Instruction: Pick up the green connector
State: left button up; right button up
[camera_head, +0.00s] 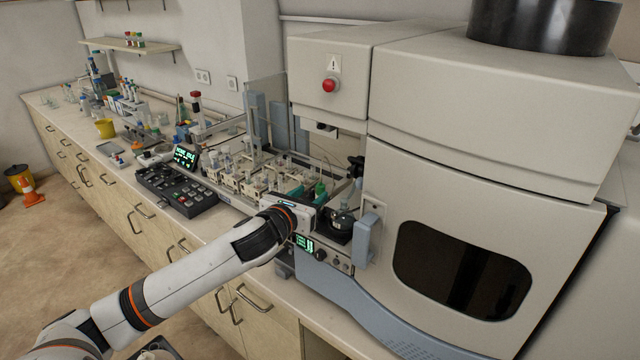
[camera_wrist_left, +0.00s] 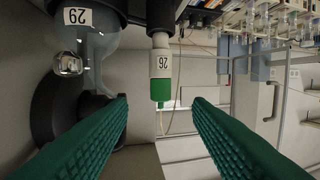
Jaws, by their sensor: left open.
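The green connector (camera_wrist_left: 161,92) shows in the left wrist view as the green end of a white cylinder labelled 26, with a thin cable beside it. My left gripper (camera_wrist_left: 160,105) is open, its two green ribbed fingers on either side of the connector in the picture, with gaps on both sides. I see no contact. In the head view my left gripper (camera_head: 308,191) reaches the open bay of the spectrometer (camera_head: 480,180). I cannot make out the connector there. My right gripper is not in view.
A glass vessel labelled 29 (camera_wrist_left: 92,55) hangs close left of the connector in the wrist view. In the head view, racks of small vials (camera_head: 240,178) and a black keypad (camera_head: 175,190) stand left of the gripper. A blue-grey door handle (camera_head: 366,238) is to its right.

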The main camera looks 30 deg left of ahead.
aim_at(318, 188)
pick_arm(q)
jog(key=shift+p+x, duration=0.6)
jog(key=shift+x, duration=1.35)
jog(key=shift+s+r, duration=0.1)
jog(key=shift+c, duration=0.6)
grip_shut()
